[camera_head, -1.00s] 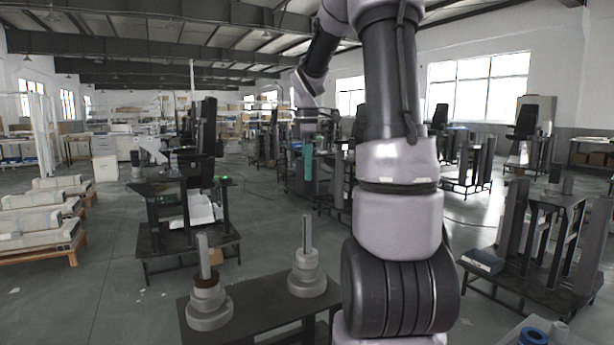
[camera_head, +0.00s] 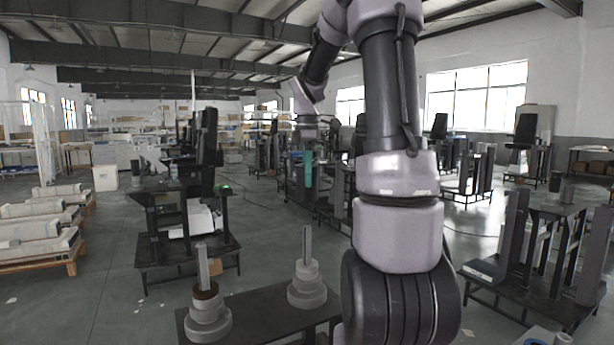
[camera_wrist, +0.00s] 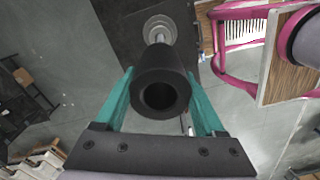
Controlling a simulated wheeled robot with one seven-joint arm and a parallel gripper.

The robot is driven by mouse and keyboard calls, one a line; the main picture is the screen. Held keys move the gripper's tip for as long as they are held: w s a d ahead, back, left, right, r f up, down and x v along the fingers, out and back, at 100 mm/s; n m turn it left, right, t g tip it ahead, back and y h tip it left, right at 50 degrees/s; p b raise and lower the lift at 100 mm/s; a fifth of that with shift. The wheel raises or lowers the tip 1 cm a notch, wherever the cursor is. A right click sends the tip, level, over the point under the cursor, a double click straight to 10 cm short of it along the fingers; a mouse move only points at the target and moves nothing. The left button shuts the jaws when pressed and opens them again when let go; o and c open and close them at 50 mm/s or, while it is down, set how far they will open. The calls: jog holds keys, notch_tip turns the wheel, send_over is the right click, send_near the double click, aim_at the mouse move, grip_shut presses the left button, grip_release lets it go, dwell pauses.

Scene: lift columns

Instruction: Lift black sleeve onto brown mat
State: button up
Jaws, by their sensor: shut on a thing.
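The black sleeve (camera_wrist: 162,70) is a thick dark tube with a round bore. In the wrist view it sits between the teal fingers of my gripper (camera_wrist: 160,82), which is shut on it, with its open end facing the camera. A metal post on a round grey base (camera_wrist: 160,27) shows just beyond the sleeve; I cannot tell the gap between them.
A dark table (camera_head: 258,312) in front carries two upright posts. The left post (camera_head: 203,267) has a brown ring above its grey base; the right post (camera_head: 307,248) has a stepped grey base. A wood-topped table with pink legs (camera_wrist: 275,55) shows in the wrist view.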

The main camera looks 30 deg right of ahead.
jog(key=shift+r, duration=0.15)
notch_tip(320, 180, up, 14)
dwell(2.6)
